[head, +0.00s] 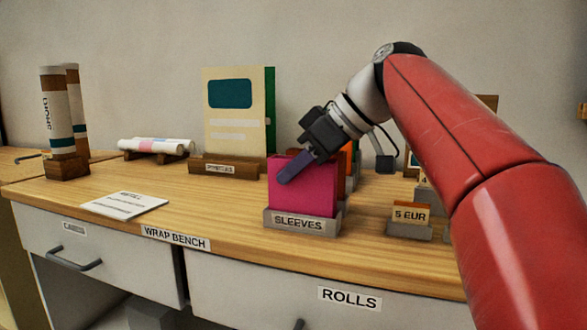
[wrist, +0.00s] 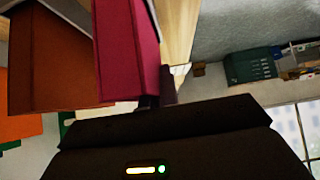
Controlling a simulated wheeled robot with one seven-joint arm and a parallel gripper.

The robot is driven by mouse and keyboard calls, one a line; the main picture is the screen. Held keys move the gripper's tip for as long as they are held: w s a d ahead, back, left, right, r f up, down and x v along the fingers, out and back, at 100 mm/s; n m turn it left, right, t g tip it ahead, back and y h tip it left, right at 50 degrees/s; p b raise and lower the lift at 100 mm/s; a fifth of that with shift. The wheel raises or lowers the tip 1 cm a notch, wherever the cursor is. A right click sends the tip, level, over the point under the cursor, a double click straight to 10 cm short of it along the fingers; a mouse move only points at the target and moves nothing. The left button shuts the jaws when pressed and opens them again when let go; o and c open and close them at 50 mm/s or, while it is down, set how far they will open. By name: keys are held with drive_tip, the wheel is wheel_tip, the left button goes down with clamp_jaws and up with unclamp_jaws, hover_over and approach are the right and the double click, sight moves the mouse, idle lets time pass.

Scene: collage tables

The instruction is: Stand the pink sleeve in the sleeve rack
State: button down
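The pink sleeve (head: 311,190) stands upright in the grey sleeve rack (head: 301,223), labelled SLEEVES, near the bench's front edge. Its lower edge is hidden behind the rack's front lip. My gripper (head: 298,168) is at the sleeve's upper part, with one finger across its front face. The other finger is hidden behind the sleeve in the head view. In the wrist view the pink sleeve (wrist: 128,50) reaches down to the dark fingers (wrist: 158,98). Whether they pinch it or stand slightly apart from it is not clear.
An orange-brown sleeve (wrist: 55,60) is close behind the pink one. A card holder marked 5 EUR (head: 409,217) stands to the right. A cream and green folder (head: 233,115) stands in a wooden holder behind left. A white card (head: 124,204) lies left; bench around it is clear.

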drive_tip(key=c, duration=1.6)
unclamp_jaws()
drive_tip(key=shift+r, duration=0.1)
drive_tip(key=p+v, duration=0.2)
drive_tip(key=v, duration=0.5)
drive_tip(key=shift+d+r, duration=0.2)
drive_tip(key=shift+d, duration=0.1)
drive_tip(key=shift+s, duration=0.1)
